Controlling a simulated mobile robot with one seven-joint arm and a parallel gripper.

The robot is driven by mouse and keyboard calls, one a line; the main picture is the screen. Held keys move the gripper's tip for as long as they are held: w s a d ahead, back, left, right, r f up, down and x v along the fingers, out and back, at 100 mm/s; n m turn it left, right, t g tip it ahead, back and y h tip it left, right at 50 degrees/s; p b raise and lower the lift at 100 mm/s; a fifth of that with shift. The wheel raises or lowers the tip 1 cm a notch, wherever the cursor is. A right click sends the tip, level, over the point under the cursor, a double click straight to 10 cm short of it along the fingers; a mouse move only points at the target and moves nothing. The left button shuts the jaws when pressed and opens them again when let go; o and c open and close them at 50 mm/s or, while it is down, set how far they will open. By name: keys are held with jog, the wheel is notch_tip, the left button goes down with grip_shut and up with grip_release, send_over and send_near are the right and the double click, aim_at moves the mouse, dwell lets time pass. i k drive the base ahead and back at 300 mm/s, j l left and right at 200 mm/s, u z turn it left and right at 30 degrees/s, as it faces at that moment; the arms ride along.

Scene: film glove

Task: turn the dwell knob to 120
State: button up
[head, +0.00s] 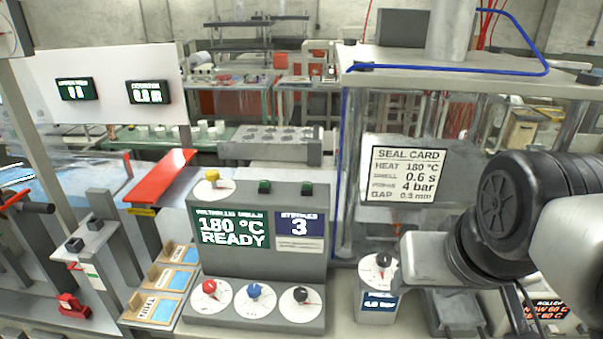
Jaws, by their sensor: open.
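A grey control console (262,220) stands at the centre, with a screen (231,228) reading 180 °C READY. Along its lower front are a red knob (209,287), a blue knob (254,291) and a black knob (300,295), each on a white dial. A yellow knob (212,176) is on top at the left. The knob labels and scale numbers are too small to read, so I cannot tell which is the dwell knob. My gripper (398,258) is open, right of the console, close to another black knob (382,261); its fingers show poorly.
That black knob sits on a small box with a display (379,302). A seal card (408,175) lists heat 180 °C and dwell 0.6 s. A red sloped plate (160,180) and labelled trays (160,288) stand left of the console. A clear-walled enclosure (455,75) rises behind my arm.

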aim_at(254, 291)
jog(key=k+u, duration=0.2)
jog(key=u, duration=0.8)
jog(key=j+z, duration=0.35)
jog(key=j, duration=0.25)
jog(key=i, duration=0.05)
